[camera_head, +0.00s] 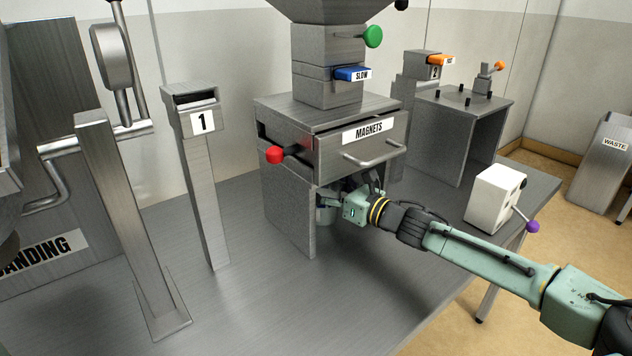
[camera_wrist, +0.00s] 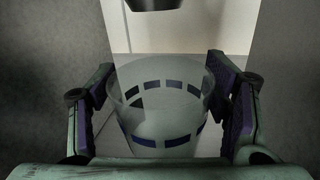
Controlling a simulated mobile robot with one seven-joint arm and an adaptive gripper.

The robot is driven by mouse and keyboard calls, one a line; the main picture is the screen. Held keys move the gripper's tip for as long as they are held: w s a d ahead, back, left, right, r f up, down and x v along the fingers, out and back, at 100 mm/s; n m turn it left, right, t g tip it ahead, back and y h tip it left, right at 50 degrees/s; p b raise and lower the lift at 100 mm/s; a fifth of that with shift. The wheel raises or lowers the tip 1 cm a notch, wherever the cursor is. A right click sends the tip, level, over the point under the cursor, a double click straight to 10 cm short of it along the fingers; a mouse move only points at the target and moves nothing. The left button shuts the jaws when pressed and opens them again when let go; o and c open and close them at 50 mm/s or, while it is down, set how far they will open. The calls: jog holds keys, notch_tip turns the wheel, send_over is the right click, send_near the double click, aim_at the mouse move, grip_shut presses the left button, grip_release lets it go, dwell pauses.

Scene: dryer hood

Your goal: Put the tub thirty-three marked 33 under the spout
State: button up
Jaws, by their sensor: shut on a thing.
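A clear, round, open-topped tub (camera_wrist: 158,98) with a band of dark blue blocks stands between the fingers in the wrist view. No number 33 can be read on it. My gripper (camera_wrist: 160,82) is shut on the tub, one finger at each side. In the head view my gripper (camera_head: 343,205) reaches under the MAGNETS housing (camera_head: 300,143), and a small part of the tub (camera_head: 324,214) shows beside the housing's left leg. A dark round part (camera_wrist: 153,4), perhaps the spout, shows at the top of the wrist view, beyond and above the tub.
The housing's grey side walls flank the gripper closely in the wrist view. Red (camera_head: 274,154), blue (camera_head: 352,74) and green (camera_head: 373,37) handles sit on the machine above. A post marked 1 (camera_head: 203,123) stands left, a white box (camera_head: 494,194) right.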

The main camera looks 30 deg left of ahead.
jog(key=shift+d, duration=0.1)
jog(key=shift+f+b, duration=0.3)
jog(key=shift+b, duration=0.05)
jog(key=o, duration=1.2)
jog(key=shift+r, duration=0.1)
jog(key=shift+r+p, duration=0.2)
jog(key=shift+p, duration=0.1)
jog(key=d+b, duration=0.1)
jog(key=d, duration=0.3)
jog(key=s+d, duration=0.1)
jog(key=d, duration=0.3)
jog(key=d+b, duration=0.1)
jog(key=d, duration=0.2)
jog(key=shift+s+d+b, duration=0.3)
jog(key=shift+d+b, duration=0.05)
jog(key=shift+d, duration=0.05)
